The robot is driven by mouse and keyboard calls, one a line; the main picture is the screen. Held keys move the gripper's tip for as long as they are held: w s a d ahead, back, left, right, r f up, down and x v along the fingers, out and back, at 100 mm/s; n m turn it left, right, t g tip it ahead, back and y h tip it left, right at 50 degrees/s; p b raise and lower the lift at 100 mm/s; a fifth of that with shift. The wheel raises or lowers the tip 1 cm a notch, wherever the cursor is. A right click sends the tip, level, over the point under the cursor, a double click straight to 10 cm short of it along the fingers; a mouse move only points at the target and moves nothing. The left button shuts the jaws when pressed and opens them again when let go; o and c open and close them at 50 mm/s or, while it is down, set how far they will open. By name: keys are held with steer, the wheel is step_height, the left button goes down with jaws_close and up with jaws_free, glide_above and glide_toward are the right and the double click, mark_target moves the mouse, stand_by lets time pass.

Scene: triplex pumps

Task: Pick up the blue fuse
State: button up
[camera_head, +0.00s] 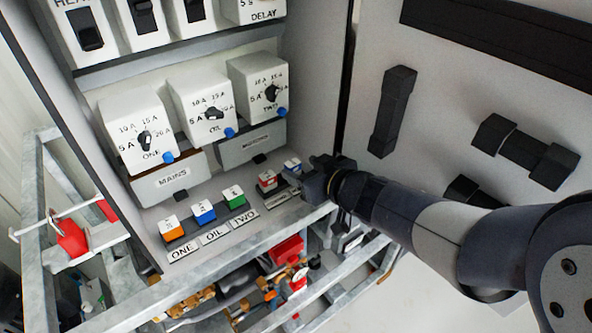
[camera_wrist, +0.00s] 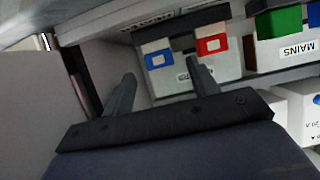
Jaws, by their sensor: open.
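A blue fuse (camera_head: 293,167) with a white top sits at the right end of the fuse row, beside a red fuse (camera_head: 267,182). In the wrist view the blue fuse (camera_wrist: 158,57) lies ahead of the gap between my fingers. My gripper (camera_head: 310,180) is close to its right side in the head view. My gripper (camera_wrist: 160,70) is open and empty, one finger on each side of the line to the fuse. Another blue fuse (camera_head: 204,214) sits above the OIL label, between an orange fuse (camera_head: 173,232) and a green fuse (camera_head: 234,199).
The red fuse (camera_wrist: 212,44) stands close beside the blue one. White dial boxes (camera_head: 203,105) stand behind the row, above grey holders (camera_head: 170,182). The cabinet's side panel (camera_head: 350,60) is at the right. A metal frame with pump parts (camera_head: 288,250) lies below.

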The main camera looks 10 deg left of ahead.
mark_target(295, 165)
steer(key=b+x, duration=0.1)
steer(key=x, duration=0.5)
steer(key=shift+w+a, duration=0.1)
steer(key=shift+a, duration=0.15)
steer(key=shift+c, duration=0.5)
steer(key=c, duration=1)
steer(key=shift+o, duration=0.2)
steer(key=shift+r, duration=0.1)
steer(key=shift+r+p, duration=1.6)
steer(key=shift+r, duration=0.1)
